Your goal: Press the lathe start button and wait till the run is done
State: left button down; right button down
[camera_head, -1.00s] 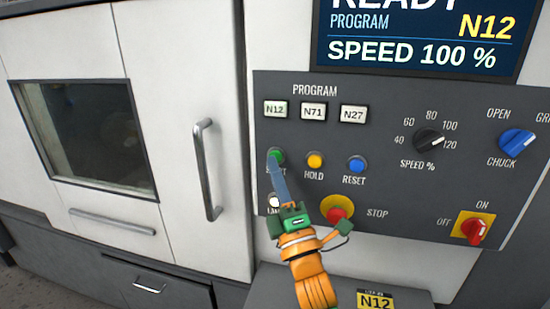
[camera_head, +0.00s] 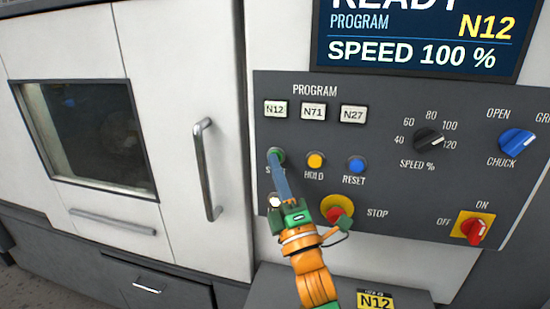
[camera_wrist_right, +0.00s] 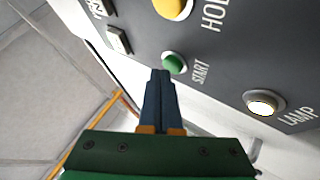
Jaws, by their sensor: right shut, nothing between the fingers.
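The green START button (camera_head: 276,155) is on the dark control panel, mostly covered by my right gripper's fingertips in the head view. My right gripper (camera_head: 273,157) is shut and empty, its blue fingers pointing up at the button. In the right wrist view the START button (camera_wrist_right: 175,63) shows just beyond the shut fingertips (camera_wrist_right: 160,73), slightly right of them. I cannot tell whether they touch. The display (camera_head: 415,40) reads READY, program N12, speed 100 %. My left gripper is not in view.
The yellow HOLD (camera_head: 315,160) and blue RESET (camera_head: 357,164) buttons sit right of START. The red STOP button (camera_head: 338,209) is close beside my right gripper. A lit LAMP button shows in the wrist view (camera_wrist_right: 263,103). The lathe door with its handle (camera_head: 206,170) is left.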

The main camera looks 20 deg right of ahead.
jog(key=shift+w+d, duration=0.2)
jog(key=shift+w, duration=0.1)
dwell(0.4)
jog(key=shift+s+a, duration=0.45)
jog(key=shift+s, duration=0.25)
jog(key=s+a, duration=0.1)
jog(key=s, duration=0.1)
jog(key=s+a, duration=0.1)
jog(key=s, duration=0.1)
jog(key=shift+a+p, duration=0.3)
jog(key=shift+a, duration=0.1)
jog(key=shift+f, duration=0.1)
dwell(0.7)
